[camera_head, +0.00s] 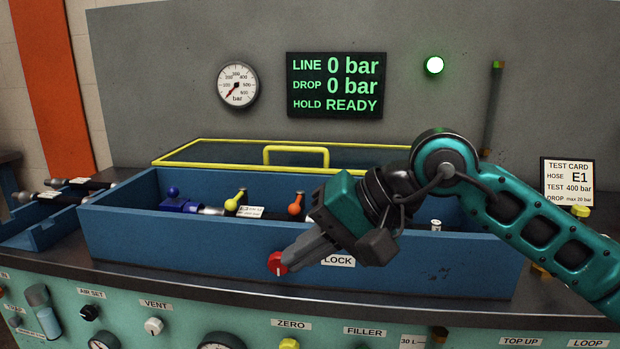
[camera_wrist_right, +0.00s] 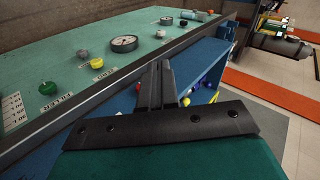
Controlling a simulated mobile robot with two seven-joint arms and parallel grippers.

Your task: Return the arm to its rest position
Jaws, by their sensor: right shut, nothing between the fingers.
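My right arm (camera_head: 535,220) comes in from the right in the head view, teal with dark joints. Its gripper (camera_head: 285,265) points down and left in front of the blue test box, with its tips by the red knob (camera_head: 278,263) beside the LOCK label (camera_head: 338,261). I cannot tell from this angle whether the tips touch the knob. In the right wrist view the two dark fingers (camera_wrist_right: 157,85) lie together with nothing between them. My left gripper is not in view.
The blue box (camera_head: 180,237) holds a hose with yellow and orange valve levers (camera_head: 295,205); its yellow-framed lid (camera_head: 300,155) stands behind. The display (camera_head: 336,85) reads 0 bar and READY; a green lamp (camera_head: 434,65) is lit. A blue rack (camera_head: 35,225) with hoses stands left.

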